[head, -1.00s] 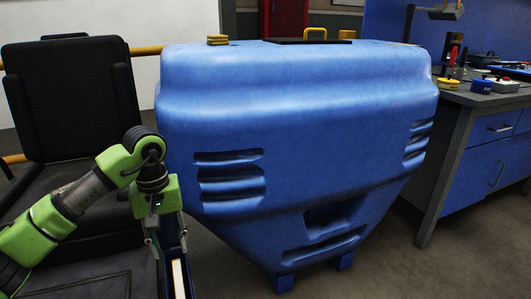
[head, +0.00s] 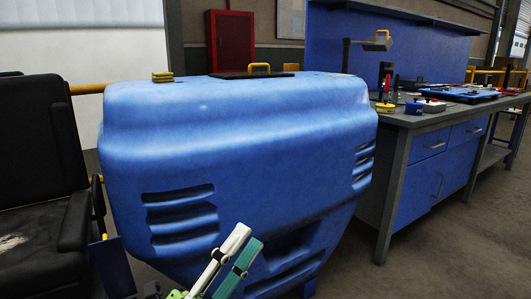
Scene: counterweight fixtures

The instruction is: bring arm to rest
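Only a small green part of my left gripper (head: 176,294) shows at the bottom edge, left of centre. Its fingers cannot be made out clearly, so I cannot tell if it is open or shut. A white bar (head: 234,244) and a teal bar (head: 246,257) with dark bands rise slanting beside it, in front of the big blue counterweight (head: 240,125). I cannot tell whether the bars are held or are part of the gripper. My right gripper is not in view.
A black seat (head: 38,150) stands at the left. A blue-fronted workbench (head: 425,180) with tools on top stands at the right. Yellow blocks (head: 162,76) and a plate with a yellow handle (head: 259,68) lie on the counterweight. Grey floor (head: 450,255) is clear in front of the bench.

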